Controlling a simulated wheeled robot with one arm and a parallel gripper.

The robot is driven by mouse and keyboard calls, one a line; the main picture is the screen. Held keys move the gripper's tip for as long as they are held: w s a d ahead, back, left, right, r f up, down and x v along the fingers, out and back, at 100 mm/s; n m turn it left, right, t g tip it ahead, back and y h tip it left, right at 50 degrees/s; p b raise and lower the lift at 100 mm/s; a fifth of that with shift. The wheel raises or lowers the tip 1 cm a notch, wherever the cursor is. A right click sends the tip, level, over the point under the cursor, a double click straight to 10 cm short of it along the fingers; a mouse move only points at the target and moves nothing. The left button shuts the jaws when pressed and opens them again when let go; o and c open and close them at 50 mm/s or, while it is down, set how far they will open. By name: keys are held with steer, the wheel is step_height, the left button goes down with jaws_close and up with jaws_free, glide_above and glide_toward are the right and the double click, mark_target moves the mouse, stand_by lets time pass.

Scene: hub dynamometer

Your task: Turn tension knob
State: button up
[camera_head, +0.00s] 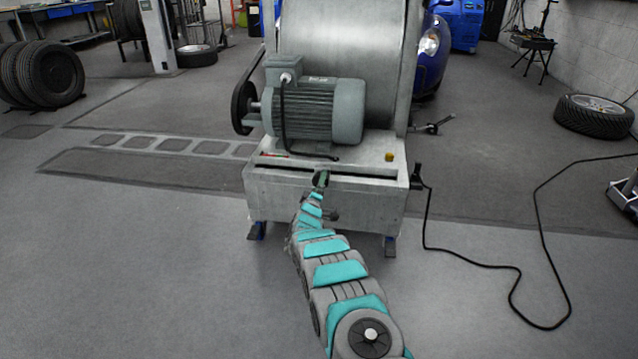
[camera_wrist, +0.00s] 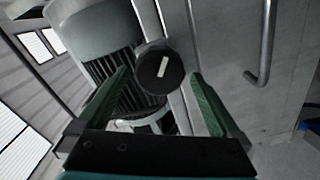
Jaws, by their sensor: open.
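The tension knob (camera_wrist: 160,70) is a round black knob with a white mark across its face, seen in the wrist view. It lies between and just beyond the tips of my open gripper (camera_wrist: 162,82), whose two green fingers stand either side of it with nothing held. In the head view my gripper (camera_head: 321,180) is at the front of the dynamometer's grey metal base (camera_head: 280,195). The arm's end hides the knob there, so I cannot make it out.
A grey motor (camera_head: 335,112) with a cable sits on the base, in front of a large metal drum (camera_head: 350,50). A bent metal rod (camera_wrist: 265,50) stands right of the knob in the wrist view. A black cable (camera_head: 470,262) lies on the floor to the right.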

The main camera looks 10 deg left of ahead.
steer(key=shift+s+a, duration=0.15)
steer(key=shift+s, duration=2.65)
steer(key=s+d+r+m+g+y, duration=0.2)
steer(key=s+d+r+g, duration=0.25)
steer(key=s+r, duration=0.3)
steer(key=s+d+r+m+g+y, duration=0.25)
steer(key=s+r+g, duration=0.25)
steer(key=s+r, duration=0.3)
steer(key=s+d+r+m+g+h, duration=0.1)
steer(key=s+d, duration=0.6)
steer(key=s, duration=1.1)
steer(key=s+d+r+m+g+h, duration=0.1)
steer(key=s+d+m+g, duration=0.3)
steer(key=s, duration=1.4)
steer(key=s+d+r+m+g+h+p, duration=0.1)
steer(key=s+d+g, duration=0.4)
steer(key=s+d, duration=0.6)
steer(key=s+m+h, duration=0.1)
steer(key=s+m, duration=0.1)
steer(key=s, duration=0.4)
steer(key=shift+s, duration=0.4)
